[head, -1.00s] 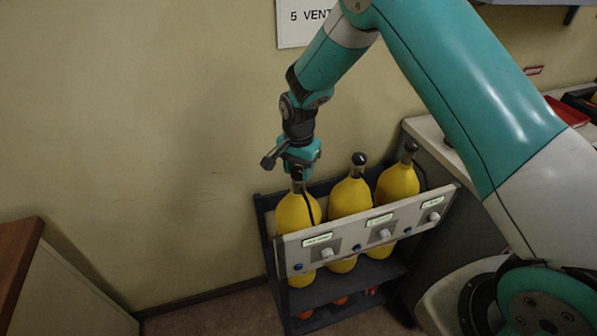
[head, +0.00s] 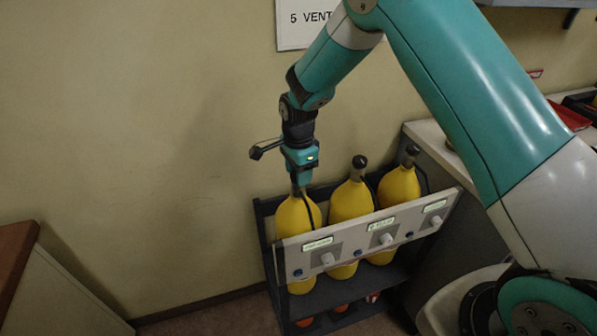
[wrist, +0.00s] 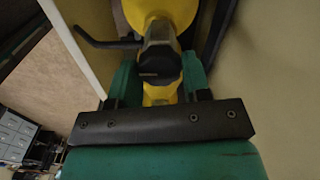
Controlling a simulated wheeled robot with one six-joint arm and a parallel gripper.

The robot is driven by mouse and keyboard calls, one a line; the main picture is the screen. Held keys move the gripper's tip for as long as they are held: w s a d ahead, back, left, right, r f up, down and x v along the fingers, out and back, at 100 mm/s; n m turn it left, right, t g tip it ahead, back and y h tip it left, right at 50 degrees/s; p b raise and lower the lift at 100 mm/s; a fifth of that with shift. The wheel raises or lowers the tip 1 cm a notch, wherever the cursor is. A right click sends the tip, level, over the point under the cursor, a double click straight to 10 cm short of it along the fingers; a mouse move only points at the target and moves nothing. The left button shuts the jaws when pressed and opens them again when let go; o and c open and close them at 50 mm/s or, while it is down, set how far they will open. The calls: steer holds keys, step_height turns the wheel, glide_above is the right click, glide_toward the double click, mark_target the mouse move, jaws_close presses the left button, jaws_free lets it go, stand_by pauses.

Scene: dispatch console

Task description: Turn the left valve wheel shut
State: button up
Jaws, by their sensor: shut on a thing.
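Three yellow cylinders stand in a dark rack, and the left one (head: 297,217) is under my gripper (head: 299,180). In the head view my gripper points straight down and hides the left valve wheel. In the wrist view the black left valve wheel (wrist: 160,68) sits on a metal neck between the two green fingers of my gripper (wrist: 158,80), which is shut on it. The middle cylinder (head: 350,201) and the right cylinder (head: 400,186) have their own dark wheels on top, uncovered.
A pale panel (head: 345,251) with white knobs and green labels crosses the rack's front (head: 280,298). The wall (head: 150,130) is close behind the cylinders. A grey counter (head: 432,138) stands right of the rack. A wooden-topped cabinet (head: 18,250) stands at the left.

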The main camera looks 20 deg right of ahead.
steer(key=shift+r, duration=0.1)
steer(key=o, duration=0.9)
step_height(320, 180, up, 17)
steer(key=b, duration=0.3)
steer(key=shift+r, duration=0.2)
steer(key=s+a+r+n+y, duration=0.1)
steer(key=s+n, duration=0.6)
steer(key=s, duration=0.3)
steer(key=s+a+r+n+y, duration=0.1)
steer(key=s+a+n, duration=0.1)
steer(key=s+n, duration=0.6)
steer(key=s+a+r+n+y, duration=0.1)
steer(key=s+n+y, duration=0.1)
steer(key=s+n, duration=0.6)
steer(key=shift+s+a, duration=0.15)
steer(key=shift+s, duration=1.1)
steer(key=shift+s+a, duration=0.15)
steer(key=shift+s, duration=1.1)
